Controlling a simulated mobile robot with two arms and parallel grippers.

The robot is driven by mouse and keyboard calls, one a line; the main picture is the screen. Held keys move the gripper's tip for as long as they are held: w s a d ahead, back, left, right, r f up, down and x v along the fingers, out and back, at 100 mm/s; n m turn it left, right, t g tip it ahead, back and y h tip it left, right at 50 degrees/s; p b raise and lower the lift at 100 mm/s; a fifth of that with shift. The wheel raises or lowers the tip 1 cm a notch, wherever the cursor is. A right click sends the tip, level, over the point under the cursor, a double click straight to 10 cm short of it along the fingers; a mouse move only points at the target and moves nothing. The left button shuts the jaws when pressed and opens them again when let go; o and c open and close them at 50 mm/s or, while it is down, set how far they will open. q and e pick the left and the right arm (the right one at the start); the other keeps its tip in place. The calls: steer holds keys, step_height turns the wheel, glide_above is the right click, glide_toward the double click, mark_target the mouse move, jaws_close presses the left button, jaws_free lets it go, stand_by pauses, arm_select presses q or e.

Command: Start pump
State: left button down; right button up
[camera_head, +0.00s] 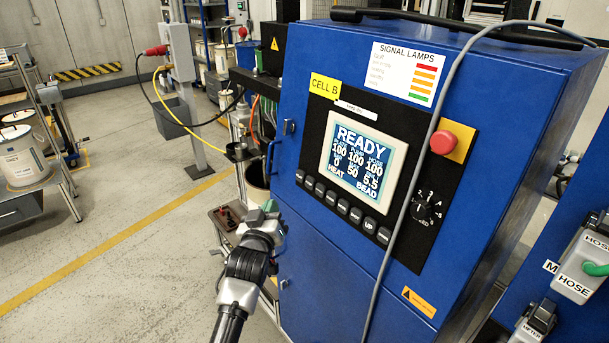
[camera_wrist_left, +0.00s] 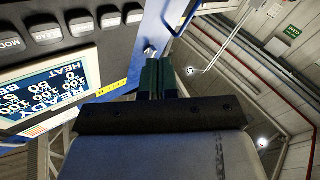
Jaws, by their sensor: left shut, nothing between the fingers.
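The blue pump cabinet (camera_head: 330,270) carries a black control panel. Its screen (camera_head: 361,155) reads READY, with 100 100 100 above 0, 50 and 5.5. A slanted row of dark buttons (camera_head: 343,206) runs below the screen; the lower right ones read UP and what looks like MODE. A red mushroom button (camera_head: 443,142) on a yellow plate and a black rotary knob (camera_head: 424,207) sit at the right. My left gripper (camera_head: 269,208) is shut and empty, left of and below the button row, apart from it. Its closed fingers also show in the left wrist view (camera_wrist_left: 158,78), beside the panel. My right gripper is not in view.
A grey cable (camera_head: 399,190) hangs down the cabinet front, between the screen and the knob. A blue handle (camera_head: 271,157) sticks out at the cabinet's left edge. Hose and meter connectors (camera_head: 582,268) are at the right. Open floor (camera_head: 130,240) lies at the left.

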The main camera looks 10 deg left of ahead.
mark_target(310, 183)
arm_select(q)
steer(key=shift+t, duration=0.5)
steer(key=r, duration=0.2)
steer(key=a+r, duration=0.1)
steer(key=r, duration=0.1)
steer(key=shift+w, duration=0.3)
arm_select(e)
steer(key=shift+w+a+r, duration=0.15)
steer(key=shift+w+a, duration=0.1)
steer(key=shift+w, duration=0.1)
arm_select(q)
steer(key=shift+d, duration=0.1)
steer(key=w+d+f+b, duration=0.1)
steer(key=w+d+b, duration=0.4)
steer(key=w+b, duration=0.1)
steer(key=shift+w+d+f, duration=0.15)
steer(key=shift+w+f, duration=0.25)
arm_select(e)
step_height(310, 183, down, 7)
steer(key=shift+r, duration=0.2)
arm_select(q)
steer(key=shift+w+b, duration=0.1)
steer(key=shift+b, duration=0.25)
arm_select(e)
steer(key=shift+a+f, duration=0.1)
arm_select(q)
steer(key=shift+w+d, duration=0.25)
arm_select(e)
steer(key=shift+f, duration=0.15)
